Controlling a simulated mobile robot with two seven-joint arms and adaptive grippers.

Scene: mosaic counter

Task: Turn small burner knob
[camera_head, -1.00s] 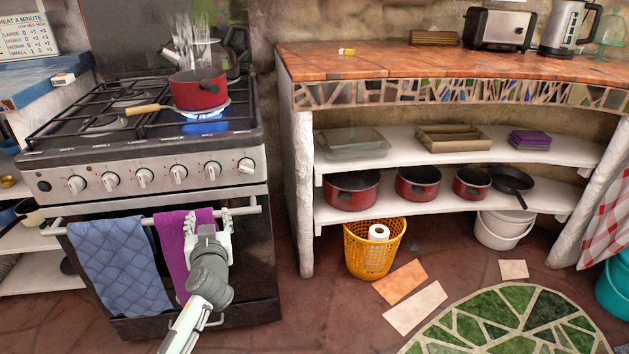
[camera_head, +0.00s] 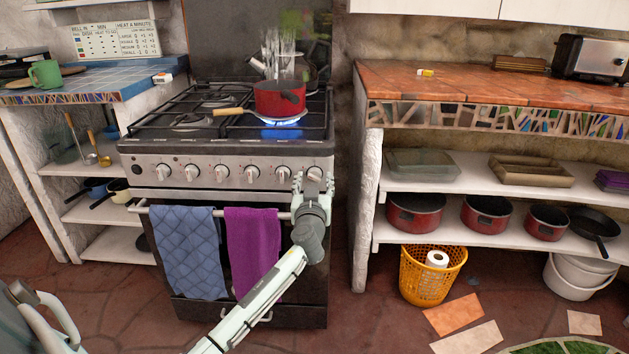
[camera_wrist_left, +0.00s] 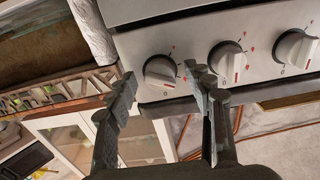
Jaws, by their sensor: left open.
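The stove (camera_head: 140,196) has a row of knobs along its front panel. The rightmost knob (camera_head: 314,173) is a white-grey dial; in the left wrist view this end knob (camera_wrist_left: 160,71) sits just beyond and between the fingertips. My left gripper (camera_head: 313,182) is at the right end of the panel in the head view. In the left wrist view the left gripper (camera_wrist_left: 160,80) is open, with one finger to each side of the knob. I cannot tell whether they touch it. Other knobs (camera_wrist_left: 226,62) show beside it. My right gripper is out of view.
A red pot (camera_head: 279,99) stands on a burner with a blue flame (camera_head: 279,122). Blue (camera_head: 187,253) and purple (camera_head: 253,250) towels hang on the oven rail below. A tiled counter (camera_head: 460,90) with shelves stands right of the stove.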

